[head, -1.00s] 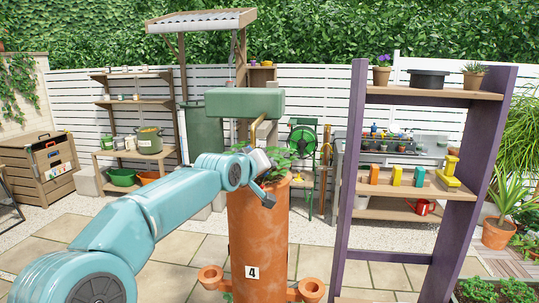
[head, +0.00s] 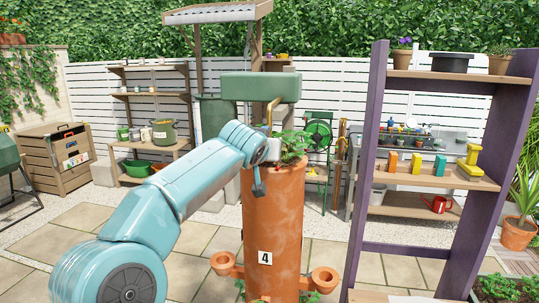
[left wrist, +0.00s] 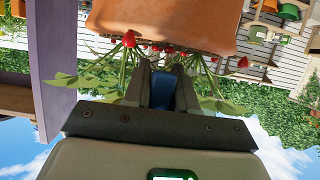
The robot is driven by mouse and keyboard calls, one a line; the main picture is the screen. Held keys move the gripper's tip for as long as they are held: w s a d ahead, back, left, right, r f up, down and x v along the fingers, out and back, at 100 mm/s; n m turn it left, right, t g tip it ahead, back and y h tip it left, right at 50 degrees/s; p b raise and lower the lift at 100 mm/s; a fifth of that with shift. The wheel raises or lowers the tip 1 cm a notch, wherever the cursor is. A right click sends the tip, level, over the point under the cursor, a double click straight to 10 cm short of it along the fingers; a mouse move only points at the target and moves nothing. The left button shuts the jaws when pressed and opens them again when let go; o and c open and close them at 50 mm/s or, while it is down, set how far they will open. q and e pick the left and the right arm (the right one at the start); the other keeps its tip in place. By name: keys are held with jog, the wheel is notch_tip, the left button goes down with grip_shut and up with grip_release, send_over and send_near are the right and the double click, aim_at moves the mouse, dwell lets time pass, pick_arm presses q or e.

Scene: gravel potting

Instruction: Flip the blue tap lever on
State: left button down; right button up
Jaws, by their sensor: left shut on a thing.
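A green tank (head: 260,87) hangs above a tall terracotta strawberry planter (head: 273,222) marked 4, with a brass pipe (head: 272,110) coming down from it. My left gripper (head: 259,183) is beside the planter's upper left edge, in front of the plant. In the left wrist view, my left gripper (left wrist: 160,75) is shut on a blue piece (left wrist: 163,92), which looks like the blue tap lever. Its jaws and body hide most of it, and its on or off position cannot be told. The blue lever is not distinct in the head view. My right gripper is out of view.
Leaves and strawberries (left wrist: 128,40) surround the jaws in the left wrist view. A purple shelf unit (head: 376,130) stands close on the right, with coloured blocks on it. Paving (head: 105,217) is open to the left of the planter.

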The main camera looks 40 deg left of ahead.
pick_arm(q)
jog(key=shift+s+a+r, duration=0.1)
jog(key=shift+r, duration=0.1)
dwell(0.3)
jog(key=c, duration=1)
grip_release()
jog(key=shift+s, duration=0.15)
jog(key=shift+f, duration=0.1)
jog(key=shift+s+d+b, duration=0.15)
jog(key=shift+d+b, duration=0.15)
jog(key=shift+b, duration=0.05)
jog(key=b+v, duration=0.3)
jog(key=v, duration=1.3)
jog(key=shift+b, duration=0.3)
